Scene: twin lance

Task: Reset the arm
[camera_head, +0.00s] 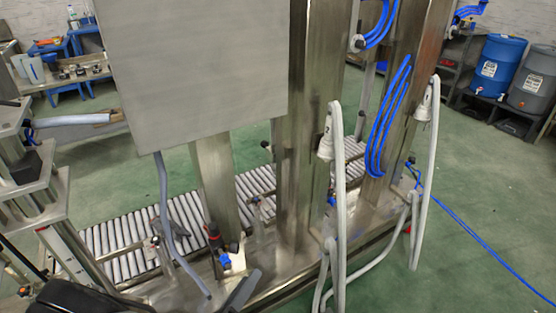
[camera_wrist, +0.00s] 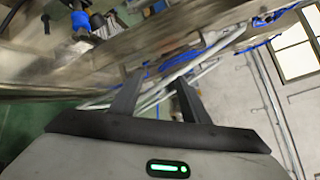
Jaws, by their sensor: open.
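My gripper (camera_wrist: 158,90) shows in the wrist view with its two dark fingers spread apart. Nothing is between the fingers. Behind them are a metal frame and white and blue hoses, blurred and tilted in the picture; how far off they are I cannot tell. In the head view dark shapes show at the bottom edge, and I cannot tell for sure whether they are my arm. The arm's full pose is hidden.
A steel machine with a large grey panel (camera_head: 197,65) and upright posts (camera_head: 310,120) stands close ahead. A roller conveyor (camera_head: 120,240) runs behind it. White hoses (camera_head: 338,200) and blue hoses (camera_head: 385,125) hang on the right. Green floor (camera_head: 480,200) is open at right, crossed by a blue hose.

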